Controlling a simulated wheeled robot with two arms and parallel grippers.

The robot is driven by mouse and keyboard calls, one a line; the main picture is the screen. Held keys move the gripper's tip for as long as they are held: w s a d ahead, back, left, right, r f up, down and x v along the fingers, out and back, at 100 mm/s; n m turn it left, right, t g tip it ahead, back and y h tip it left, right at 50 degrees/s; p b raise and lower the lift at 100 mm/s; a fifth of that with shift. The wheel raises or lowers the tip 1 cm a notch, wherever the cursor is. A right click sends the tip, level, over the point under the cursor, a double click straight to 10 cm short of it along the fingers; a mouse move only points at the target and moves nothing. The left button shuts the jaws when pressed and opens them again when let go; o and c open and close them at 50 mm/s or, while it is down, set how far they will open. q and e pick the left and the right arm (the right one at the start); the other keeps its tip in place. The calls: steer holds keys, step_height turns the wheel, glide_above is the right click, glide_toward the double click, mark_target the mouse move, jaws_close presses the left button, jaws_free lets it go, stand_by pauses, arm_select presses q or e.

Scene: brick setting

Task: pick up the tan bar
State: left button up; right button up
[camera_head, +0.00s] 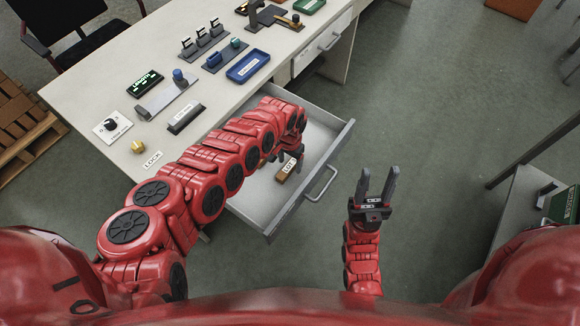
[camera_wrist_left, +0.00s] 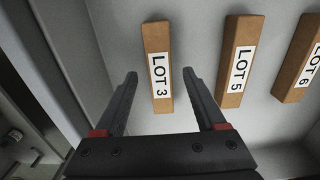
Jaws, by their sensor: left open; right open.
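Three tan bars with white labels lie in the open drawer in the left wrist view: the LOT 3 bar (camera_wrist_left: 158,95), the LOT 5 bar (camera_wrist_left: 236,75) and the LOT 6 bar (camera_wrist_left: 300,75). One labelled tan bar (camera_head: 282,175) shows in the head view; my left arm hides the others. My left gripper (camera_head: 283,155) is open over the drawer. In the left wrist view its fingertips (camera_wrist_left: 160,74) appear on either side of the LOT 3 bar, with nothing held. I cannot tell the height gap. My right gripper (camera_head: 377,182) is open and empty, right of the drawer.
The drawer (camera_head: 321,132) is pulled out under the white desk (camera_head: 215,95), with a handle (camera_head: 322,184) on its front. On the desk are a blue tray (camera_head: 248,66), a dial (camera_head: 111,126), a brass knob (camera_head: 138,146) and several fixtures.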

arm_select(q)
steer(key=shift+w+f, duration=0.1)
steer(key=shift+f, duration=0.7)
steer(key=shift+c, duration=0.3)
jaws_close()
